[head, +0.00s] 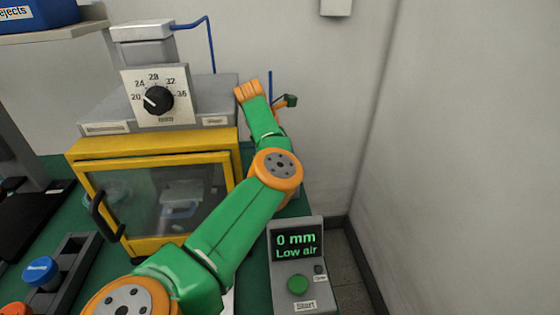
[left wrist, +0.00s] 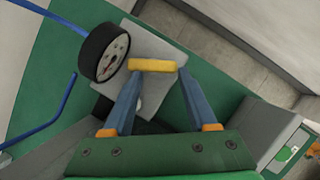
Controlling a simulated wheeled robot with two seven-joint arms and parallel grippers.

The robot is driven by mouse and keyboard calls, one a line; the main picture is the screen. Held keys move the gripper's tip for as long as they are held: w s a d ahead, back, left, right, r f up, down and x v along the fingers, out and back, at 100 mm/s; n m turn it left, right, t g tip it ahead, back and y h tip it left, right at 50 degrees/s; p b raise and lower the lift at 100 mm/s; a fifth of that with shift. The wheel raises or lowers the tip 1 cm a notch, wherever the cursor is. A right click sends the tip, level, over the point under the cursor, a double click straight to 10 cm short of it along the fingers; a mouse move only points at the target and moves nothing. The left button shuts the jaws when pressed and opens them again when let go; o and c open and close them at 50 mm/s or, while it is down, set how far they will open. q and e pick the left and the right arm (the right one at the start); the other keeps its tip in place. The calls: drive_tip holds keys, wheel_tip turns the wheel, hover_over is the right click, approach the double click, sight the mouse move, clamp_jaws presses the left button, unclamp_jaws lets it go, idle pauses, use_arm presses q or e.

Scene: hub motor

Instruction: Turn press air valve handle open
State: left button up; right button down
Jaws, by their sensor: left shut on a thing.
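The yellow valve handle (left wrist: 153,65) lies crosswise between the fingertips of my left gripper (left wrist: 153,74) in the left wrist view. The gripper's blue fingers are shut on it. The handle sits over a grey block (left wrist: 160,48) beside a black round gauge (left wrist: 104,53) with a pale dial. In the head view my green and orange left arm reaches past the right side of the press (head: 158,141). The handle and the left fingertips are hidden there. The press display (head: 296,241) reads "0 mm" and "Low air". My right gripper is not in view.
The press has a yellow-framed clear door (head: 155,200) with a black handle and a dial (head: 157,99) on top. A control box with a green Start button (head: 298,285) stands in front. Blue air tubes (left wrist: 66,112) run near the gauge. A wall closes the right side.

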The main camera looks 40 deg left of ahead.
use_arm(q)
drive_tip(key=o, duration=1.6)
drive_tip(key=shift+w+d+f, duration=0.1)
drive_tip(key=shift+f, duration=0.1)
drive_tip(key=shift+c, duration=0.2)
drive_tip(key=shift+w, duration=0.15)
drive_tip(key=shift+f, duration=0.1)
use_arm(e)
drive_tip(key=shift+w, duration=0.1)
use_arm(q)
drive_tip(key=shift+w+a+f, duration=0.4)
drive_tip(key=shift+w+a, duration=0.15)
drive_tip(key=shift+r, duration=0.1)
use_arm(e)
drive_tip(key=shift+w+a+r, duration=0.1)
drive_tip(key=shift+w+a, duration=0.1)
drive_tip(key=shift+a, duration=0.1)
use_arm(q)
drive_tip(key=shift+r, duration=0.1)
